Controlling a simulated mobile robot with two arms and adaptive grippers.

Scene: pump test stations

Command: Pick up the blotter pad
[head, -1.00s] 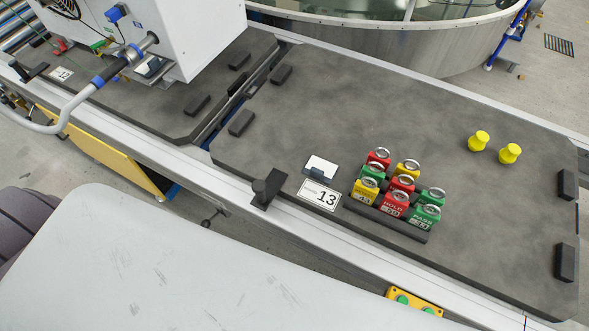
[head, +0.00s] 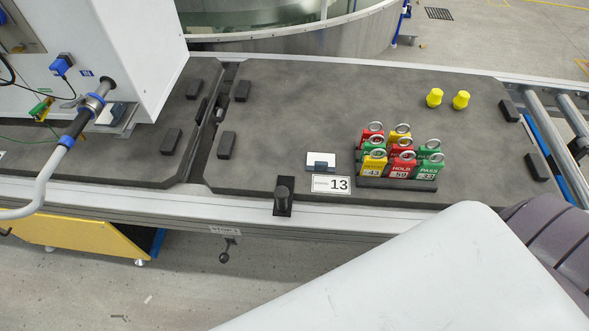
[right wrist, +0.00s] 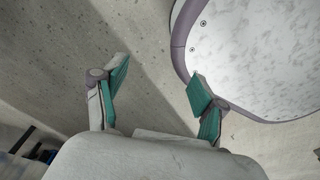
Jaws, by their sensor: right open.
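A small white pad with a dark blue front piece (head: 320,161) stands on the grey mat, behind the "13" label. I cannot tell for sure whether it is the blotter pad, and no other clear candidate shows. My right gripper (right wrist: 160,80) shows in the right wrist view with its two green-padded fingers wide apart and nothing between them. Bare floor shows behind it. Neither gripper shows in the head view, and the pad does not show in the right wrist view.
A dark rack (head: 395,184) of red, yellow and green tags stands right of the "13" label (head: 331,184). Two yellow knobs (head: 434,97) stand farther back. A black post (head: 284,195) is at the front edge. A white machine (head: 115,50) with a hose stands left. The mat's middle (head: 300,105) is clear.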

